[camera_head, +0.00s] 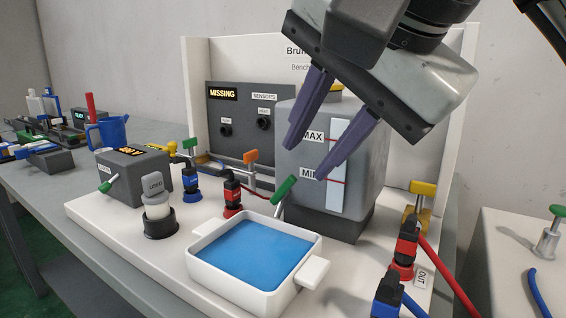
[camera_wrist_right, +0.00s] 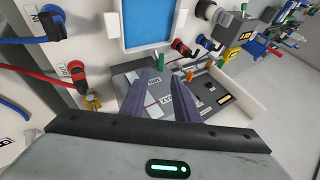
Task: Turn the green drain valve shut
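The green valve handle (camera_head: 284,188) stands tilted at the lower front left of the grey tank (camera_head: 290,190), just behind the white tray (camera_head: 250,296) of blue liquid. My right gripper (camera_head: 305,161) is open and empty, its two purple fingers spread in front of the tank's MAX and MIN marks. The fingertips are above and a little right of the green handle, and no contact shows. In the right wrist view, my right gripper (camera_wrist_right: 171,72) points toward the tray, with the green handle (camera_wrist_right: 161,76) by the fingertips. My left gripper is out of view.
An orange-handled valve (camera_head: 251,158) and a red connector (camera_head: 232,190) stand left of the green handle. A yellow valve (camera_head: 422,190) and another red connector (camera_head: 405,245) stand right of the tank. Another green handle (camera_head: 106,186) is on the dark box at left.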

